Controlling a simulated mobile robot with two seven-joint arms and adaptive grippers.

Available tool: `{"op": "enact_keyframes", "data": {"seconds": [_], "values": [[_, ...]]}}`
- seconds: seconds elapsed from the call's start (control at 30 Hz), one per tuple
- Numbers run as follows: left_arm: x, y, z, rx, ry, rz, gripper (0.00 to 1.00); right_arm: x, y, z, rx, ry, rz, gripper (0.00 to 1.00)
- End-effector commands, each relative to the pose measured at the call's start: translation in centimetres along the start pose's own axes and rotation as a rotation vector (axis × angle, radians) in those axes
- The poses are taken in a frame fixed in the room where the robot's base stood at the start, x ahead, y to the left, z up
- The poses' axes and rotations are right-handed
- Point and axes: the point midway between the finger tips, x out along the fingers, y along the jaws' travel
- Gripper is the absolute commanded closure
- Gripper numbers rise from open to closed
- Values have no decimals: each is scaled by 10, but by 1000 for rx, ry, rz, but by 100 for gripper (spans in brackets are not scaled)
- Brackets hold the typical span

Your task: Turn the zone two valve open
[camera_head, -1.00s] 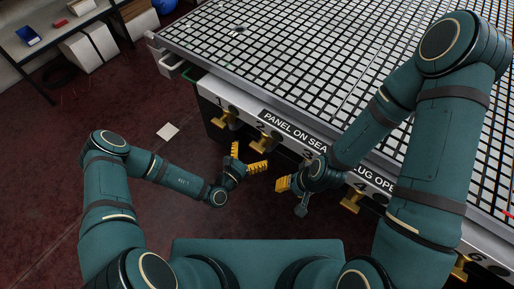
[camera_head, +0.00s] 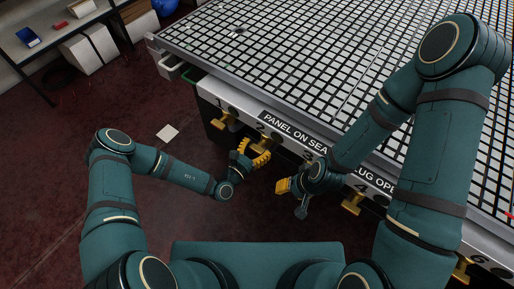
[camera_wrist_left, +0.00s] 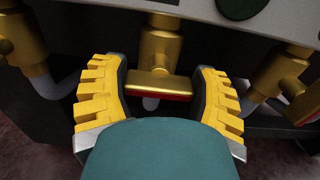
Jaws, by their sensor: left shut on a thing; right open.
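The zone two valve is a brass fitting on the table's front side, under the label 2, with a flat handle (camera_wrist_left: 157,86) that has a red underside. The handle lies crosswise to the valve body in the left wrist view. My left gripper (camera_head: 253,153) has its yellow ribbed fingers at the two ends of the handle and is shut on it; the fingers also show in the left wrist view (camera_wrist_left: 160,75). In the head view the fingers partly hide the valve. My right gripper (camera_head: 286,189) is open and empty, in front of the panel to the right.
The grid table (camera_head: 300,60) has a row of brass valves along its front, including valve one (camera_head: 222,121) and valve four (camera_head: 352,203). Neighbouring brass valves flank my left gripper in the left wrist view. My right arm covers part of the panel.

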Motion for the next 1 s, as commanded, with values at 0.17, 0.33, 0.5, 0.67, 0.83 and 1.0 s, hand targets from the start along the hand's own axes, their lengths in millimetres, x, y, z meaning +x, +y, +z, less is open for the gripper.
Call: {"op": "enact_keyframes", "data": {"seconds": [0.17,0.33,0.5,0.67,0.83,1.0], "values": [[-1,0,0,-24,1,1,71,-2,-1,0,0,-1,0,53],[-1,1,1,-94,2,2,71,-8,-3,1,1,-3,0,53],[-1,1,1,-219,3,2,71,-16,-6,1,1,-7,0,53],[-1,2,0,-366,3,3,71,-24,-9,2,2,-11,-1,53],[-1,2,0,-529,2,3,71,-30,-11,3,2,-15,-1,53],[-1,3,-1,-690,3,3,71,-35,-13,3,3,-17,-1,53]]}}
